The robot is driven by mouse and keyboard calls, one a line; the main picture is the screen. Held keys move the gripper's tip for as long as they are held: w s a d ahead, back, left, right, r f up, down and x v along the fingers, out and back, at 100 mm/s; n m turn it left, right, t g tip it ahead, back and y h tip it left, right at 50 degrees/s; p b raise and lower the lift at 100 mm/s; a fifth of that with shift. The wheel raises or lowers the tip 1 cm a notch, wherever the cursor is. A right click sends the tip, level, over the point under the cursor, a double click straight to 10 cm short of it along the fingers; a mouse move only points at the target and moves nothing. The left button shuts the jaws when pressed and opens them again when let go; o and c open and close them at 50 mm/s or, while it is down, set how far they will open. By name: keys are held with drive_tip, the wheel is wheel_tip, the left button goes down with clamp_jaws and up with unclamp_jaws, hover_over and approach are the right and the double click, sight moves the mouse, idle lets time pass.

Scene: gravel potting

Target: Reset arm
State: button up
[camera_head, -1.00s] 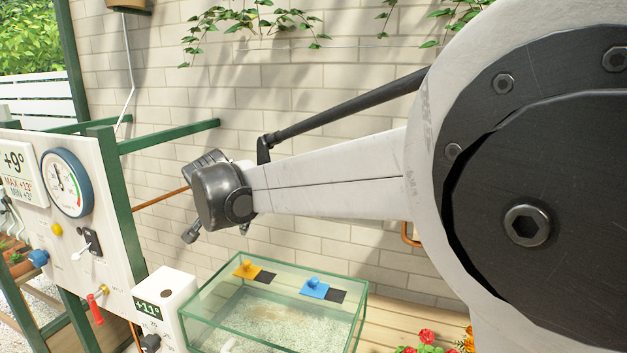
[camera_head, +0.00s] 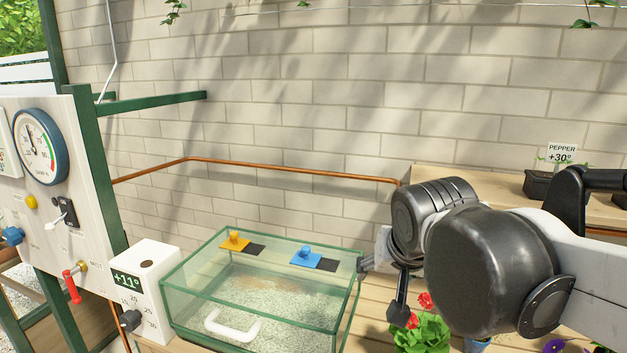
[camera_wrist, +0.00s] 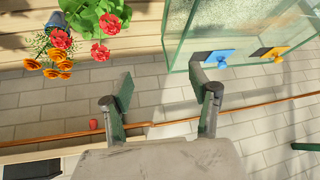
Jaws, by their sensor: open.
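My gripper (camera_head: 383,292) is at the right of the glass tank in the head view, its dark fingers spread and empty. In the wrist view my gripper (camera_wrist: 158,92) shows two separated fingers with nothing between them. Behind the fingers are the brick wall and a copper pipe. My arm reaches in from the right of the head view. The wrist partly covers the red flowers and the table around them.
A glass tank (camera_head: 345,318) with gravel and orange and blue knobs stands on the wooden table. A white box (camera_head: 147,262) reading +11° is left of it. Red flowers (camera_head: 424,335) stand near my gripper. A PEPPER sign (camera_head: 561,154) is on the back right shelf.

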drive_tip(key=s+d+f+n+b, duration=0.1)
drive_tip(key=s+d+f+b, duration=0.3)
drive_tip(key=s+d+f, duration=0.3)
drive_tip(key=s+f, duration=0.5)
drive_tip(key=s, duration=0.1)
drive_tip(key=shift+d+f, duration=0.3)
drive_tip(key=shift+f, duration=0.05)
drive_tip(key=shift+s, duration=0.1)
